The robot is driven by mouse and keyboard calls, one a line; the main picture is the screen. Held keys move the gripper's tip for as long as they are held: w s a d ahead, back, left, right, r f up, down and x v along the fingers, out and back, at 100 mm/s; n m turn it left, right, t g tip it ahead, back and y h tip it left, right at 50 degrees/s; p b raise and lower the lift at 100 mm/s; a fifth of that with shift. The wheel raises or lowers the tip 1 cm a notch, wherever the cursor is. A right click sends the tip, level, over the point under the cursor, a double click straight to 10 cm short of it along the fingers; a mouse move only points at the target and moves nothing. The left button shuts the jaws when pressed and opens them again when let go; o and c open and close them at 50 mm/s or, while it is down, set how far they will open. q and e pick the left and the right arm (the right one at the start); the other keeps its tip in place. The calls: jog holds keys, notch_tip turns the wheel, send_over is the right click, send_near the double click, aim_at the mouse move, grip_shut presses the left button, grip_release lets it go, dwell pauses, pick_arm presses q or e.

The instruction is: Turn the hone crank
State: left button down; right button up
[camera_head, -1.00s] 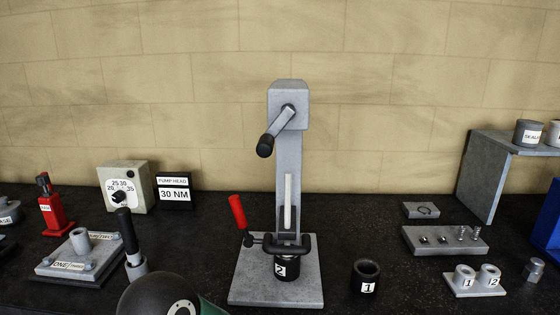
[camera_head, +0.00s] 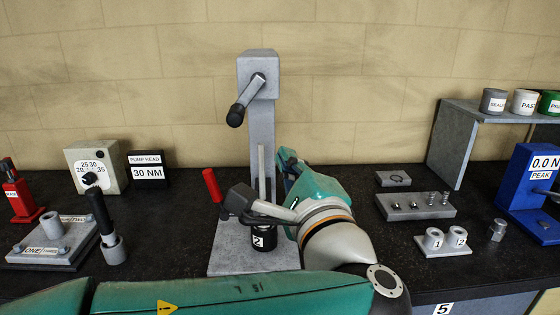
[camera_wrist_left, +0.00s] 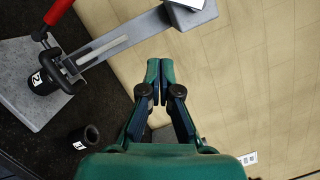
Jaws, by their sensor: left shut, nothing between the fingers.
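The crank (camera_head: 246,97), a grey arm with a black handle, hangs down-left from the block (camera_head: 257,65) on top of the grey column (camera_head: 262,130). A black cylinder marked 2 (camera_head: 263,240) sits in the clamp at the column's foot and also shows in the wrist view (camera_wrist_left: 42,82). A red-handled lever (camera_head: 212,187) is beside it. My left gripper (camera_head: 287,158) is right of the column, below crank height and apart from the crank. In the wrist view its fingertips (camera_wrist_left: 153,72) are together and empty. My right gripper is not in view.
A black cup marked 1 (camera_wrist_left: 83,140) stands beside the grey base, hidden by my arm in the head view. A black-handled lever (camera_head: 103,220) stands left, near the dial box (camera_head: 93,167). A shelf (camera_head: 455,140) and blue gauge (camera_head: 525,190) stand right.

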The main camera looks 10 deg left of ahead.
aim_at(247, 100)
pick_arm(q)
jog(key=w+a+r+p, duration=0.2)
jog(key=w+a+p, duration=0.2)
jog(key=w+a, duration=0.2)
jog(key=shift+a+r, duration=0.25)
jog(key=shift+a, duration=0.3)
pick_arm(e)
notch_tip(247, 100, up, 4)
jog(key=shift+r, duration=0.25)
